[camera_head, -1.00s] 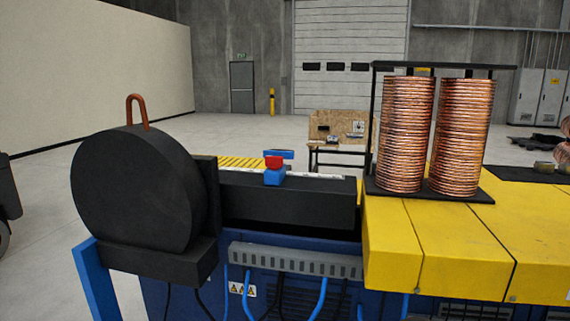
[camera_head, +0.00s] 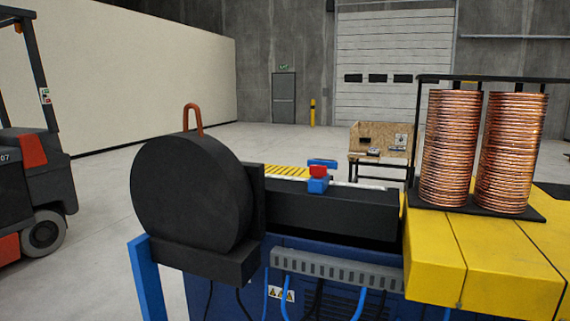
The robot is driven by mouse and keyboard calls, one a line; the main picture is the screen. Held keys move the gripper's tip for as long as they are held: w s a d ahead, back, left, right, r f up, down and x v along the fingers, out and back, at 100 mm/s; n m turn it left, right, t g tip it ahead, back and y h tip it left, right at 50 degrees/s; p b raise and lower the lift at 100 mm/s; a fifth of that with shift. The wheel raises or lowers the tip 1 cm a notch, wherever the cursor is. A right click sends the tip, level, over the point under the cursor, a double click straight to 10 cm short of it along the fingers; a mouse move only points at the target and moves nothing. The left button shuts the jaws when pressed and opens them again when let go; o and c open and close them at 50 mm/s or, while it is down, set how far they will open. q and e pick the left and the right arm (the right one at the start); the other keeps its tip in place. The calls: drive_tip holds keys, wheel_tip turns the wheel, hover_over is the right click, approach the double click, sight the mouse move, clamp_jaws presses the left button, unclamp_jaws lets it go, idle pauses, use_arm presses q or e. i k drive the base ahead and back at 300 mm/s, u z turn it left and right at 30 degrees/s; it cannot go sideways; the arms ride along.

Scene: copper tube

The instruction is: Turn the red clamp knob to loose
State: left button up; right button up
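The red clamp knob (camera_head: 318,171) sits on top of a small blue clamp block (camera_head: 317,185) on the black bench of the machine, near the middle of the head view. A blue bar (camera_head: 322,162) shows just behind and above the knob. A white scale strip (camera_head: 358,186) runs along the bench beside the clamp. Whether the knob is tight or loose cannot be told at this size. Neither of my grippers is in view.
A large black drum (camera_head: 190,195) with a copper-coloured hook stands left of the bench. Copper coils (camera_head: 451,148) stand on the yellow machine top (camera_head: 487,262) at right. A forklift (camera_head: 30,170) is at far left. Grey floor lies between it and the drum.

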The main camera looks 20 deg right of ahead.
sight(318, 172)
drive_tip(key=u, duration=0.15)
drive_tip(key=i, duration=1.35)
drive_tip(key=z, duration=0.45)
